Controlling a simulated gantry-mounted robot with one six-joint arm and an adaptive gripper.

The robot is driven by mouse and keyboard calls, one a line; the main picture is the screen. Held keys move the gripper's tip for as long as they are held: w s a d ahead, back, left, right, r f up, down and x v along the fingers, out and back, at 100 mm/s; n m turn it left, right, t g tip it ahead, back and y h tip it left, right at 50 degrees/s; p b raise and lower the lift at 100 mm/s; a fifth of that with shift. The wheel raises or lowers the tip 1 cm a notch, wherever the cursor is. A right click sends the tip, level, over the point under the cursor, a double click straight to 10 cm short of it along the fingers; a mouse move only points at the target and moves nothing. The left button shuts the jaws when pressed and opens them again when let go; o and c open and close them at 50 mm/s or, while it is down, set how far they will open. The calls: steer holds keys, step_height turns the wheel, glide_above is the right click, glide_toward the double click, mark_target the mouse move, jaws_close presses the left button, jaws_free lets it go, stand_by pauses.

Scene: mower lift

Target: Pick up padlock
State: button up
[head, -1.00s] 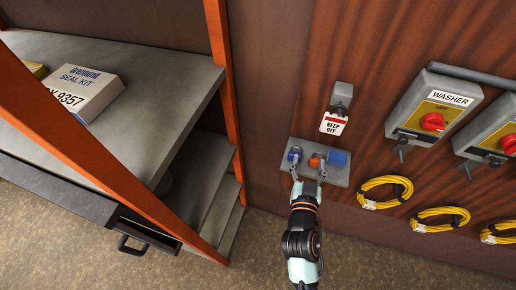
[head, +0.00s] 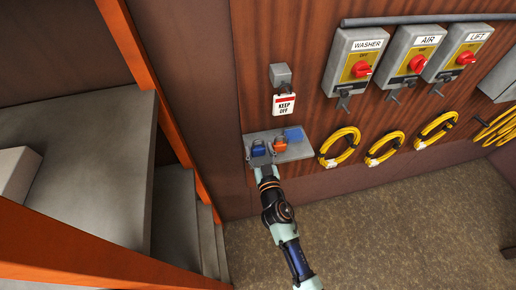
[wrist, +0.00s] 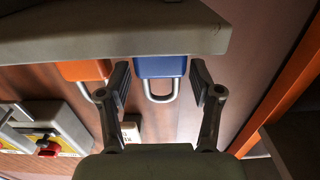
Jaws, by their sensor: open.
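Three padlocks sit on a small grey wall shelf (head: 300,153) in the head view: a blue one (head: 258,148) at the left, an orange one (head: 280,144) in the middle and another blue one (head: 293,134) at the right. My gripper (head: 261,160) is at the shelf's front edge, by the left blue padlock. In the wrist view a blue padlock (wrist: 161,67) with a grey shackle lies between the open fingers of my gripper (wrist: 160,85), with gaps at both sides. The orange padlock (wrist: 84,70) is just left of the left finger there. The shelf hides part of the padlocks.
A "KEEP OFF" tag (head: 285,104) hangs above the shelf. Switch boxes, such as the WASHER box (head: 357,50), and coiled yellow cables (head: 340,147) are on the wall to the right. A grey shelving unit with an orange post (head: 150,80) stands left. The floor below is clear.

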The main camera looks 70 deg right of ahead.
steer(key=shift+x, duration=0.8)
jaws_close()
step_height(320, 180, up, 13)
steer(key=p, duration=0.9)
steer(key=shift+r+p, duration=0.1)
steer(key=shift+p, duration=0.25)
step_height(320, 180, up, 15)
steer(key=p, duration=0.1)
